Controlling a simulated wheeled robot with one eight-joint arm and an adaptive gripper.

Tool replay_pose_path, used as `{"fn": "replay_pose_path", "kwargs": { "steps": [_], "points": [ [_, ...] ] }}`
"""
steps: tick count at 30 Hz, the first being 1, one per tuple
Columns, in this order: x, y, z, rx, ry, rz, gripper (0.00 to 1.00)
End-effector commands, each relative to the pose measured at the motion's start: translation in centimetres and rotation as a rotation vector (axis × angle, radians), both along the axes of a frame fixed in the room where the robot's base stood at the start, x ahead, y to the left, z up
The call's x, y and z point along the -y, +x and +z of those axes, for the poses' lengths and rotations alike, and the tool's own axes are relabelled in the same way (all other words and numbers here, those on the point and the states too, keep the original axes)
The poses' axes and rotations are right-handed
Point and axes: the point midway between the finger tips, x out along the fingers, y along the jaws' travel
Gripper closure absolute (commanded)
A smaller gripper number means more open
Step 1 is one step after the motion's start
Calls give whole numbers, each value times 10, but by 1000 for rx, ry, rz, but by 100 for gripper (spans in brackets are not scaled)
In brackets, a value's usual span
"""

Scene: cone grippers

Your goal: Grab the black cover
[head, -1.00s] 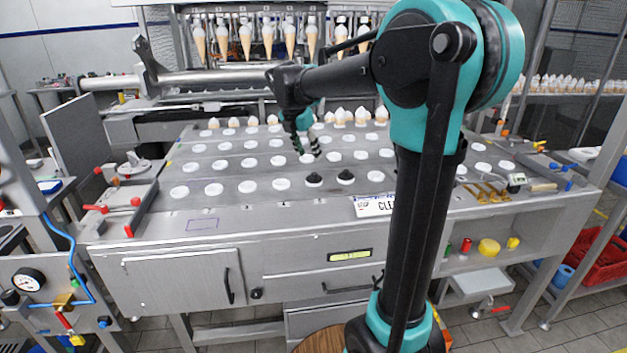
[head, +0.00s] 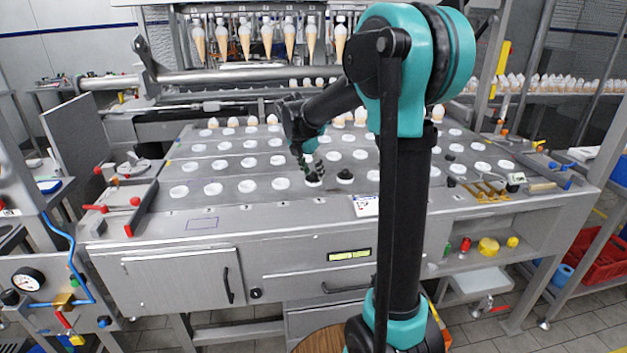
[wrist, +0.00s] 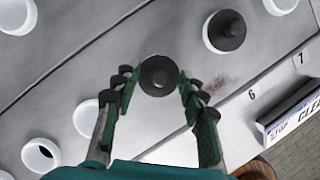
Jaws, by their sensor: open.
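One black cover (wrist: 159,75) with a round knob lies between my two fingertips in the wrist view. My gripper (wrist: 157,82) is open, with a finger on each side of this cover; I cannot tell whether they touch it. In the head view my gripper (head: 311,174) is low over a white-rimmed hole in the front row and largely hides that cover. A second black cover (wrist: 226,30) sits in a white ring to the upper right in the wrist view. It also shows just right of my gripper in the head view (head: 345,175).
The steel table (head: 250,208) has several rows of white-rimmed holes. A white label plate (head: 366,205) is at its front edge. Red-knobbed clamps (head: 135,202) stand at the left. Ice-cream cones (head: 267,40) hang at the back.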

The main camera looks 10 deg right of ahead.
Motion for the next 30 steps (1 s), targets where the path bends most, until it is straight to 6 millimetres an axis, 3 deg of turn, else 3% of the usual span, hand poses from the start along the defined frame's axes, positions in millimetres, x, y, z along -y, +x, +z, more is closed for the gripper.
{"fn": "replay_pose_path", "kwargs": {
  "steps": [2, 12, 23, 30],
  "points": [
    [0, 0, 0, 0, 0, 0, 59],
    [0, 0, 0, 0, 0, 0, 100],
    [0, 0, 2, 0, 0, 0, 100],
    [0, 0, 20, 0, 0, 0, 100]
  ]
}}
